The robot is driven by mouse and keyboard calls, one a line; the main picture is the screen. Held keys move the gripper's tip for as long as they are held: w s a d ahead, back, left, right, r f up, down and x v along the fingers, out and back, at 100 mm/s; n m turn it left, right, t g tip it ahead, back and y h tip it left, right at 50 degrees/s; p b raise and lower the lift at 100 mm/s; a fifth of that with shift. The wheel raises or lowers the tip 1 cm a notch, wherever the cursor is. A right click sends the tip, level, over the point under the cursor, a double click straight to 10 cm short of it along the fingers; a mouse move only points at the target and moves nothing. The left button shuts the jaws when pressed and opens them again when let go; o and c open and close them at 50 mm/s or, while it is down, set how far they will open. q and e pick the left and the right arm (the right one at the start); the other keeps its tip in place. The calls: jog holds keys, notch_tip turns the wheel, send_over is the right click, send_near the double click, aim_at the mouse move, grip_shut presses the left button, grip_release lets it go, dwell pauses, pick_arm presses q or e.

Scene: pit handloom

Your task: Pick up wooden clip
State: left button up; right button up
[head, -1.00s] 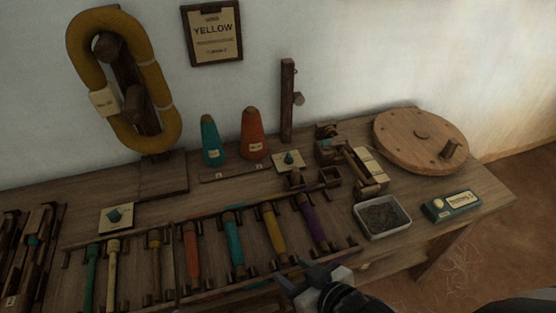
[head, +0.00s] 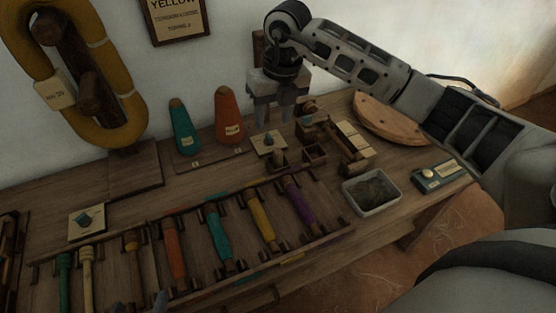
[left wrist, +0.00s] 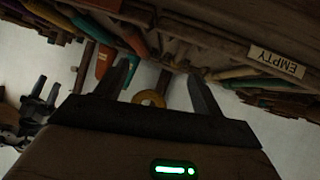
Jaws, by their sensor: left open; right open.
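I cannot pick out a wooden clip with certainty. A small dark wooden piece (head: 307,108) stands on the bench just right of my right gripper's fingers, partly hidden. My right gripper (head: 273,115) points down with its fingers apart, above the back of the bench and in front of the upright wooden post; nothing shows between its fingers. My left gripper shows in the left wrist view (left wrist: 160,68), open and empty, with the rack of tools beyond. In the head view only grey tips at the bottom edge may belong to it.
A rack of coloured bobbins (head: 219,235) fills the front. Teal (head: 184,128) and orange (head: 229,117) cones stand left of my right gripper. A grey tray (head: 372,192), a small box (head: 443,176) and a round wooden disc (head: 385,120) lie to the right. A yellow hank (head: 115,100) hangs left.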

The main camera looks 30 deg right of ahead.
jog(key=d+h, duration=0.1)
jog(key=d, duration=0.1)
send_over(278, 151)
jog(key=f, duration=0.8)
jog(key=shift+s+d+f, duration=0.1)
jog(key=shift+s+f, duration=0.1)
jog(key=f, duration=0.6)
jog(key=shift+w+f, duration=0.2)
jog(key=shift+w, duration=0.1)
grip_shut()
